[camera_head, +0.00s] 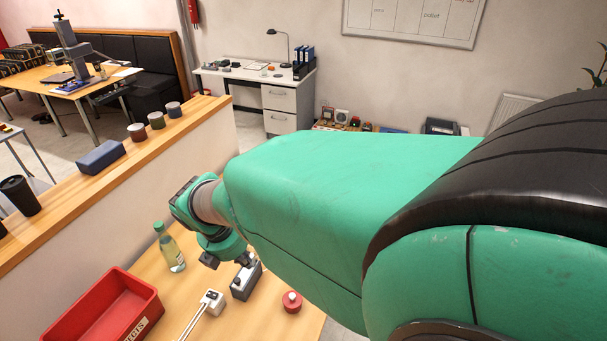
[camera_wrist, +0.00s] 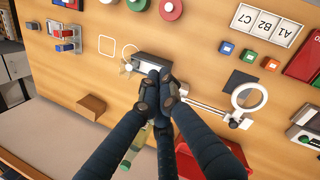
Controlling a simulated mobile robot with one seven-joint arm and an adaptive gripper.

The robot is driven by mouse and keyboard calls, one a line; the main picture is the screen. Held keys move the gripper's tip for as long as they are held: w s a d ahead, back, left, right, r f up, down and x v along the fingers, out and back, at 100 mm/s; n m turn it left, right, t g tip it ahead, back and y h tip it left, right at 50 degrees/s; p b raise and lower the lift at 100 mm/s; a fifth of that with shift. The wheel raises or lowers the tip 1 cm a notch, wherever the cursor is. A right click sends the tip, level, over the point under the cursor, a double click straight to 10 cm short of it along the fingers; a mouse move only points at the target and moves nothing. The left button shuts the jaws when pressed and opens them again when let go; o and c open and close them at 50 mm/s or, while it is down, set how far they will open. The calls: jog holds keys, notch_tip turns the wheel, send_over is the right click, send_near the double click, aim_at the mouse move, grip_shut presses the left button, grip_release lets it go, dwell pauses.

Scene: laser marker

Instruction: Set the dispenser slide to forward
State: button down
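A small dark grey box with a light top (camera_head: 243,282) stands on the wooden table in the head view. It looks like the dispenser, but I cannot be sure. In the wrist view a grey box (camera_wrist: 147,58) lies just beyond my fingertips, partly covered by them. My gripper (camera_wrist: 162,80) has its dark fingers drawn together at the tips, with nothing seen between them. In the head view my gripper (camera_head: 228,262) is low over the table, close to the box. I cannot tell whether they touch. The slide and its setting cannot be made out.
A green bottle (camera_head: 171,248) stands left of my gripper, and a red crate (camera_head: 103,310) is at the front left. A white switch box (camera_head: 212,301) and a red round button (camera_head: 292,301) are nearby. A white ring (camera_wrist: 248,97) on an arm lies right of my fingers.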

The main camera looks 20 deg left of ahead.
jog(key=s+a+f+n, duration=0.4)
jog(key=s+a+f, duration=0.2)
jog(key=a, duration=0.3)
jog(key=shift+s+f+n+p, duration=0.3)
jog(key=shift+s+n, duration=0.1)
jog(key=shift+s, duration=0.35)
jog(key=shift+f, duration=0.15)
jog(key=w+d+f+b, duration=0.1)
jog(key=w+f, duration=0.6)
jog(key=f, duration=0.3)
jog(key=shift+b, duration=0.3)
jog(key=shift+d, duration=0.1)
